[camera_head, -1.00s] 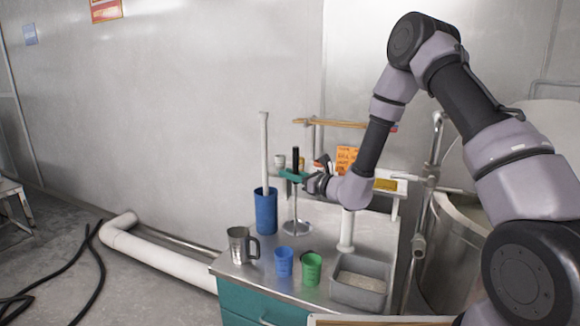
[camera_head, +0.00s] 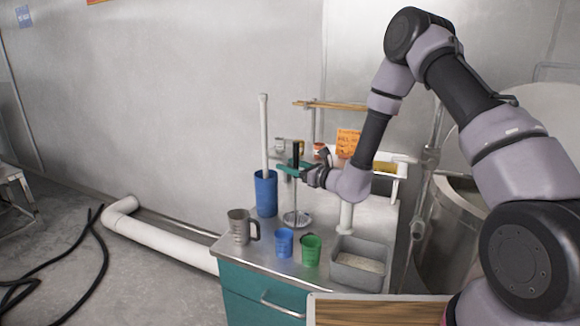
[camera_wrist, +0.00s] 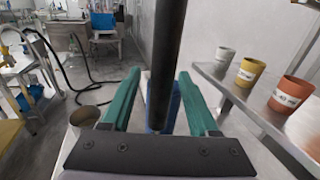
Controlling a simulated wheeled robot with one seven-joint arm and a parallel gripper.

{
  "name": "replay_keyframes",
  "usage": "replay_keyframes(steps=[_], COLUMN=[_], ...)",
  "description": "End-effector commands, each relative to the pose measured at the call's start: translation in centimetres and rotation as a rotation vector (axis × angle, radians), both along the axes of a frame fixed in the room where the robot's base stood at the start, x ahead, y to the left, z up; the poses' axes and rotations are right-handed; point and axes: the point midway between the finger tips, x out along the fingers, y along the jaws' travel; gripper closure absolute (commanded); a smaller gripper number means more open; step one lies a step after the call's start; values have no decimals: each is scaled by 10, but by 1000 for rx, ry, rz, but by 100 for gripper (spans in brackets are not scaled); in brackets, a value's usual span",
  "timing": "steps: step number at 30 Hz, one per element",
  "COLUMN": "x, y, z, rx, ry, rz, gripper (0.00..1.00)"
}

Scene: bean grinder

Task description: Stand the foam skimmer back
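The foam skimmer has a black upper handle (camera_head: 295,158), a thin metal rod and a flat round disc (camera_head: 296,218) at its foot. It stands upright, its disc seemingly on the metal bench top beside the blue canister. My gripper (camera_head: 294,168) is level with the handle, its teal fingers pointing left. In the wrist view the handle (camera_wrist: 167,60) rises between the two fingers (camera_wrist: 159,76). The fingers are spread, with a gap showing at the left of the handle; it passes close to the right finger.
The blue canister (camera_head: 266,195) holds a tall white tube (camera_head: 264,130). A metal mug (camera_head: 240,227), blue cup (camera_head: 284,243), green cup (camera_head: 311,250) and grey bin (camera_head: 358,265) stand along the front. Small pots (camera_wrist: 251,72) sit on a shelf at right in the wrist view.

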Motion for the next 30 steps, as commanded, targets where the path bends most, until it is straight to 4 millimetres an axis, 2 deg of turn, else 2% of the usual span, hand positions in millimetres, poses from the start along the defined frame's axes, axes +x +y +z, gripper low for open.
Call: replay_keyframes(steps=[8, 21, 25, 30], x=[-3, -50, -60, -65], y=[-5, -69, -81, -87], z=[-1, 0, -1, 0], rx=[-1, 0, 0, -1], ry=[3, 4, 1, 1], rz=[-1, -3, -1, 0], gripper=[39, 39, 39, 39])
